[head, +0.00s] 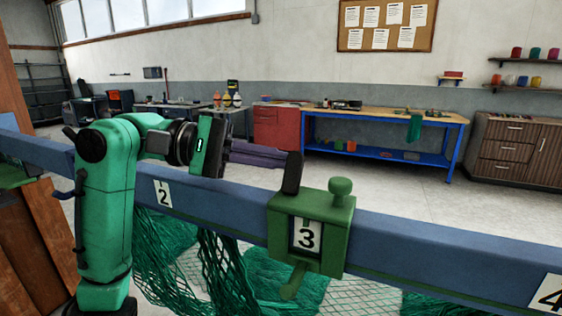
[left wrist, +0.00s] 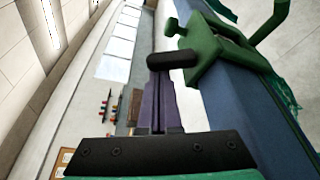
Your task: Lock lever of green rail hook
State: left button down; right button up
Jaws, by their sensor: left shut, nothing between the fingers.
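The green rail hook (head: 325,237) sits clamped over the blue rail (head: 410,235) and bears a number 3 plate. Its lever, with a black grip (head: 292,173), stands upright on the hook's left side. A green knob (head: 341,190) tops the hook. In the left wrist view the hook (left wrist: 222,55) is at the upper right, and the black grip (left wrist: 172,60) sticks out to its left. My left gripper (head: 279,161) is shut and empty, its purplish fingers (left wrist: 160,76) ending close beside the grip. I cannot tell whether they touch it. My right gripper is out of view.
Green nets (head: 175,245) hang below the rail. Plates 2 (head: 163,194) and 4 (head: 550,296) mark the rail on either side. A blue workbench (head: 385,125) and a red cabinet (head: 278,128) stand far behind. The space above the rail to the right is clear.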

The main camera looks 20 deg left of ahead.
pick_arm(q)
jog(key=shift+s+r+m+b, duration=0.1)
jog(key=shift+s+m+b, duration=0.05)
jog(key=shift+m+b, duration=0.3)
jog(key=m+b, duration=0.1)
jog(key=s+m+h+b, duration=0.1)
jog(key=m+b, duration=0.1)
jog(key=m+h+b, duration=0.1)
jog(key=m, duration=0.1)
jog(key=shift+s+r+m+t, duration=0.25)
jog(key=shift+s+t, duration=0.15)
jog(key=shift+r, duration=0.25)
jog(key=b+v, duration=0.2)
jog(key=v, duration=1.2)
jog(key=shift+a+b, duration=0.3)
jog(key=shift+a, duration=0.05)
